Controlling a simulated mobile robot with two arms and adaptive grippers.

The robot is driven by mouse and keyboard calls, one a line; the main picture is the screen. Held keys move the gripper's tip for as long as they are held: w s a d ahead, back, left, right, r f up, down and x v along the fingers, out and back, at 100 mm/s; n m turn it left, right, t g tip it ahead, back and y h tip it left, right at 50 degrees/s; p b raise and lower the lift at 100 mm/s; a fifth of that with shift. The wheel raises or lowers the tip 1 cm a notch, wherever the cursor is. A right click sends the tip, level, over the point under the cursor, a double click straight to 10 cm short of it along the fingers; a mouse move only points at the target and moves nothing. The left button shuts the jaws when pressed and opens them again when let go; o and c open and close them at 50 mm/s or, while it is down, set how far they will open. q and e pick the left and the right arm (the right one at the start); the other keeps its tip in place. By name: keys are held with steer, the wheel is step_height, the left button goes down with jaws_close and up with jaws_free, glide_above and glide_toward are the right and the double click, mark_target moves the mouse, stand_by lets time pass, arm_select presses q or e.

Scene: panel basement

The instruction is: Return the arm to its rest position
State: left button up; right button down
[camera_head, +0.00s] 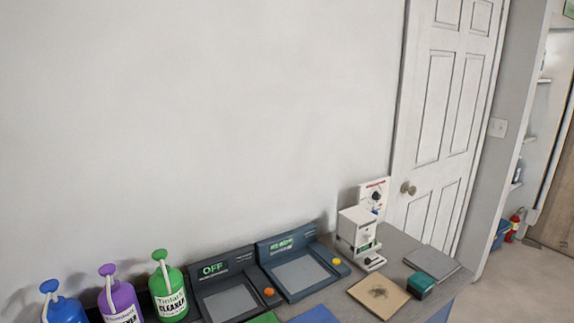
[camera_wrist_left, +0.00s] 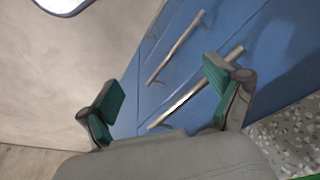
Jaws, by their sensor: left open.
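My left gripper (camera_wrist_left: 162,105) shows in the left wrist view with its two green-padded fingers spread wide apart. It is open and nothing is between the fingers. Behind it is a blue cabinet front (camera_wrist_left: 145,75) with metal bar handles (camera_wrist_left: 178,45). I cannot tell how far the fingers are from the handles. Neither of my arms shows in the head view, and my right gripper is in no view.
A table (camera_head: 405,250) holds blue, purple and green cleaner bottles (camera_head: 168,290), two dark panel devices (camera_head: 232,285), a white machine (camera_head: 357,232), a tan board (camera_head: 378,293) and a green block (camera_head: 420,285). A white door (camera_head: 440,120) stands behind. Floor is open at right.

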arm_select(q)
steer(key=s+a+f, duration=0.1)
steer(key=s+f, duration=0.5)
steer(key=f, duration=0.4)
steer(key=s+a+f+g, duration=0.1)
steer(key=s+f, duration=0.6)
steer(key=f, duration=0.3)
steer(key=s+a+f+g+b, duration=0.1)
steer(key=s+f, duration=0.5)
steer(key=f, duration=0.4)
steer(key=shift+s+a+f, duration=0.15)
steer(key=shift+s, duration=0.25)
